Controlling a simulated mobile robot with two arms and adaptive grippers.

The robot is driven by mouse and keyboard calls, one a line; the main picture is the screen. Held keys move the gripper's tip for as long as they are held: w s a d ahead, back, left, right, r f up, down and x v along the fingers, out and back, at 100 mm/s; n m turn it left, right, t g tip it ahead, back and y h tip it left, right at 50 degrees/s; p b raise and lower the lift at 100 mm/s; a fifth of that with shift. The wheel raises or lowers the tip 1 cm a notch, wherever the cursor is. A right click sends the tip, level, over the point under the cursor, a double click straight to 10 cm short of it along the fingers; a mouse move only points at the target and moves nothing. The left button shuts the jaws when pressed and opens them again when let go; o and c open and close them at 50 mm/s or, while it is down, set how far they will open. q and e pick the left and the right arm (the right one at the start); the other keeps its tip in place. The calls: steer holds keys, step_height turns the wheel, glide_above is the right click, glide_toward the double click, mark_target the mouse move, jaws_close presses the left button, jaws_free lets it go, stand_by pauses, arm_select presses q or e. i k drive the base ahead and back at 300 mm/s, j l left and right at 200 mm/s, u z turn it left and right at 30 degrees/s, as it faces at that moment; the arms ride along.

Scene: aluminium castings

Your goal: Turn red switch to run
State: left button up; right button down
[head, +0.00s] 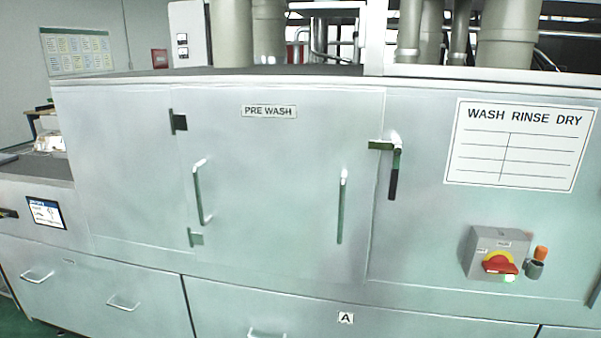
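The red switch (499,262) is a red rotary handle on a yellow plate. It sits on a grey box (499,240) at the lower right of the machine front, in the head view. Small labels are on the box, but they are too small to read. A small green-white light (509,279) glows at the lower edge of the switch. I cannot tell which position the handle points to. Neither of my grippers is in view.
An orange-topped part (541,253) and a dark round part (535,269) stick out just right of the switch box. The PRE WASH door (270,180) is closed, with a dark-gripped latch handle (394,170) beside it. Drawer handles (124,303) protrude below.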

mark_target(497, 264)
steer(key=z, duration=1.25)
